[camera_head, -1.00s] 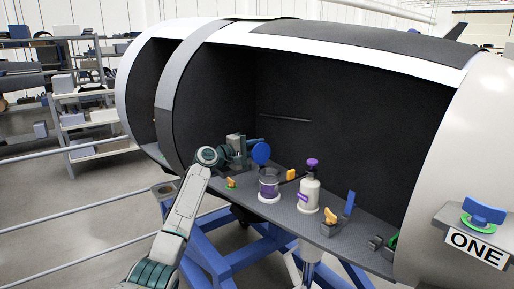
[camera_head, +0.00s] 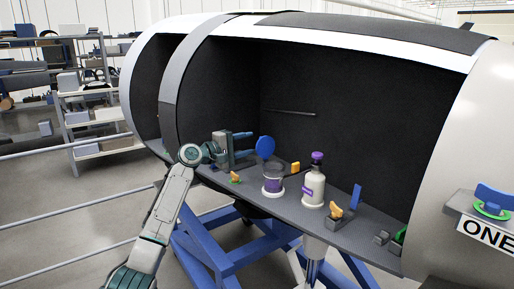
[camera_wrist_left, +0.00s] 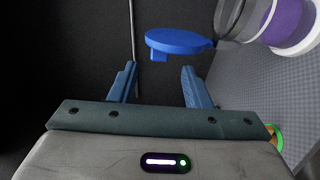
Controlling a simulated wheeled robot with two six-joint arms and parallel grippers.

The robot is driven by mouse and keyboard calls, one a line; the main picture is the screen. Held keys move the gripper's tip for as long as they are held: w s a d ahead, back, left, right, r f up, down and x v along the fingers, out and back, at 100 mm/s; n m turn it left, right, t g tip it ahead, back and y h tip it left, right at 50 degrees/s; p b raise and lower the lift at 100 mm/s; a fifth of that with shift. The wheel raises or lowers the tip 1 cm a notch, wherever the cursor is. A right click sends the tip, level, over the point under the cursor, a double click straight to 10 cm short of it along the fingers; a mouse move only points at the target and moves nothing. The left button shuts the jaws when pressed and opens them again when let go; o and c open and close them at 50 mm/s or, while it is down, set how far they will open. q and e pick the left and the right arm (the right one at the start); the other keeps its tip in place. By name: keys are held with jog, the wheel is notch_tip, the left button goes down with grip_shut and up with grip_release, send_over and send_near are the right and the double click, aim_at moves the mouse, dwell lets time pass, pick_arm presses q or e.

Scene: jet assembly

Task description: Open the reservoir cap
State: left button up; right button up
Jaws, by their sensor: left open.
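The reservoir (camera_head: 273,182) is a short grey cup with a purple band, standing on the dark shelf inside the fuselage. Its round blue cap (camera_head: 265,147) stands upright above the rim, tilted up off the opening. In the left wrist view the cap (camera_wrist_left: 178,41) shows ahead of the fingertips, with its edge by the reservoir (camera_wrist_left: 285,20) at the top right. My left gripper (camera_head: 250,145) is open and empty, left of the cap. The fingers (camera_wrist_left: 158,68) appear apart from the cap in the left wrist view. My right gripper is not in view.
A white bottle with a purple top (camera_head: 314,188) stands right of the reservoir. Small orange-handled parts (camera_head: 336,211) and an upright blue plate (camera_head: 355,198) are farther right. The fuselage's dark inner wall (camera_head: 350,120) closes the back.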

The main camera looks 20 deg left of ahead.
pick_arm(q)
jog(key=shift+b+v, duration=0.6)
jog(key=shift+v, duration=1.7)
